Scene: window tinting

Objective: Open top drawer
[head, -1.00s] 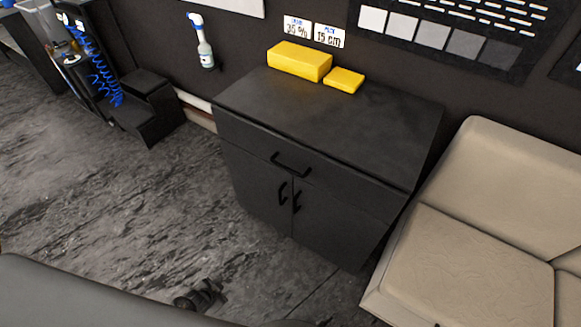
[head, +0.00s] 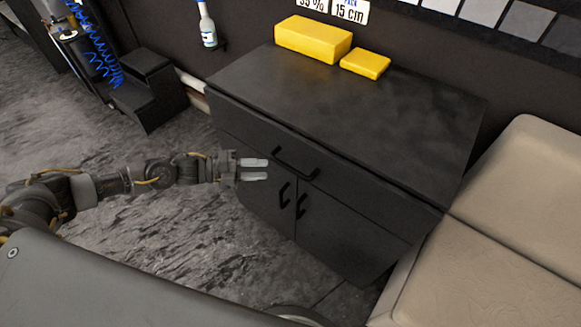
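A dark cabinet (head: 370,125) stands against the wall. Its top drawer (head: 352,188) is a wide front just under the cabinet top and looks shut. The black bar handle (head: 294,164) sits near the middle of the drawer front. My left gripper (head: 267,169) reaches in from the left with its two pale fingers spread apart and nothing between them. The fingertips point right and appear just left of the handle; I cannot tell how far in front of it they are. My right gripper is not in view.
Two cabinet doors with upright black handles (head: 302,205) are below the drawer. Two yellow blocks (head: 313,39) lie on the cabinet top. A beige sofa (head: 520,200) stands close on the right. A black step (head: 147,90) is at the left. Floor is clear before the cabinet.

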